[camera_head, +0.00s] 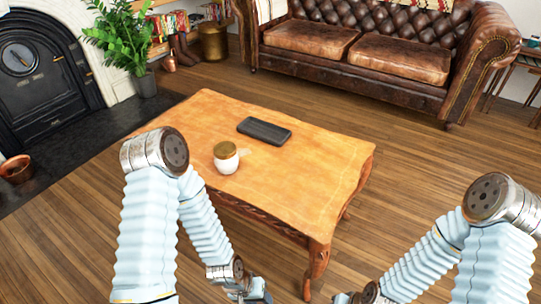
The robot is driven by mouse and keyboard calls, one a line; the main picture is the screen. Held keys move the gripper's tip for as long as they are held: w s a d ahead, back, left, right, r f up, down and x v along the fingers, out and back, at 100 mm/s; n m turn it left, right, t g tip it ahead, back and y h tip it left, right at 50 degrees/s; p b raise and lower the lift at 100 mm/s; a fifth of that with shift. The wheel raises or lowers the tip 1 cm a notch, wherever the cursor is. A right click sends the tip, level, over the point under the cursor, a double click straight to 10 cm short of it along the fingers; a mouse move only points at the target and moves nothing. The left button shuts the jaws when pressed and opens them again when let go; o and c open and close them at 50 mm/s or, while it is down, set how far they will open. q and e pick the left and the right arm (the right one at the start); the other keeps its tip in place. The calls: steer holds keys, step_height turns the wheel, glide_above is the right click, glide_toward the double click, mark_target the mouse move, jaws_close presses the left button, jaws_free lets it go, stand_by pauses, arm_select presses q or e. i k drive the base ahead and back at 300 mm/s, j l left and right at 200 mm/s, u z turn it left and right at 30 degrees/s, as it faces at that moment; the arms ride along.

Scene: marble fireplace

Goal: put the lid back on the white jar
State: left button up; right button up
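The white jar (227,165) stands upright on the wooden table, near its left side. A round gold-brown top (225,150), looking like the lid, covers the jar's mouth; I cannot tell how firmly it sits. No separate lid shows elsewhere on the table. My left gripper (254,294) is low at the bottom edge, in front of the table and apart from the jar. My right gripper (352,298) is at the bottom edge, further right and also away from the jar. The fingers of both are too small and cut off to judge.
A dark flat box or tray (264,131) lies behind the jar to the right. The wooden table (310,180) is otherwise clear. A leather sofa (365,55) stands behind, a fireplace (40,75) and potted plant (125,35) at left.

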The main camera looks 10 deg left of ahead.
mark_target(225, 167)
steer(key=j+z, duration=0.6)
steer(key=j, duration=0.25)
steer(key=k+j+z, duration=0.25)
steer(key=j+z, duration=0.3)
steer(key=j, duration=0.25)
steer(key=k+j, duration=0.15)
steer(key=j, duration=0.2)
steer(key=k+j, duration=0.15)
steer(key=j, duration=0.15)
steer(key=k+j, duration=0.15)
steer(key=j, duration=0.2)
steer(key=k+j+z, duration=0.1)
steer(key=j, duration=0.25)
